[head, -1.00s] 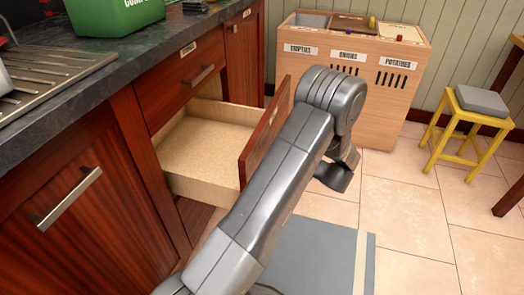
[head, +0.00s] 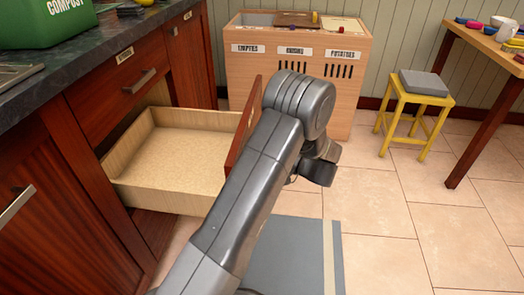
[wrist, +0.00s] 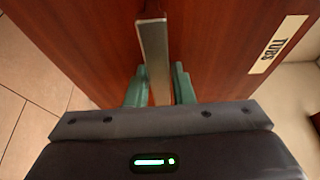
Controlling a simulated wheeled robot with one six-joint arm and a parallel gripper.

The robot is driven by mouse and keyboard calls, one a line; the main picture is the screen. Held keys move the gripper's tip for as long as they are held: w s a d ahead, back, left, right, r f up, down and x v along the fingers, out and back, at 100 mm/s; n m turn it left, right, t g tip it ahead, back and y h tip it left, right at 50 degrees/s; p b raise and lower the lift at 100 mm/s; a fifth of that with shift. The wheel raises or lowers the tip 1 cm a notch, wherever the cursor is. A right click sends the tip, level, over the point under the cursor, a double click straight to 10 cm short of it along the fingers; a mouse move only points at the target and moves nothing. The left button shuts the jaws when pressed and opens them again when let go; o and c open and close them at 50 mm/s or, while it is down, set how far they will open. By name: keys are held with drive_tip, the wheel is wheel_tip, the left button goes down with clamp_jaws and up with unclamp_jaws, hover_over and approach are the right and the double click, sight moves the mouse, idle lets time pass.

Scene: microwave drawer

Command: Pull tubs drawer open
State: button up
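The tubs drawer (head: 165,150) stands well out of the cabinet in the head view, with its pale, empty inside showing. Its red-brown wooden front (wrist: 225,40) carries a "TUBS" label (wrist: 277,44) in the wrist view. The flat metal handle bar (wrist: 154,50) on that front lies between the two green fingers of my gripper (wrist: 159,82). The fingers are close on both sides of the bar and look shut on it. In the head view my arm covers part of the drawer front and hides the handle and the fingers.
A shut drawer (head: 130,85) sits above under the dark countertop (head: 90,55), which holds a green compost bin (head: 55,20). A wooden sorting bin (head: 290,85) stands behind the drawer. A yellow stool (head: 415,112) and a table (head: 490,60) are at right.

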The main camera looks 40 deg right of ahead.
drive_tip(key=shift+o, duration=1.3)
drive_tip(key=p+v, duration=0.3)
drive_tip(key=v, duration=1.1)
drive_tip(key=shift+w, duration=0.1)
drive_tip(key=b+x, duration=0.3)
drive_tip(key=x, duration=1.1)
drive_tip(key=shift+a, duration=0.1)
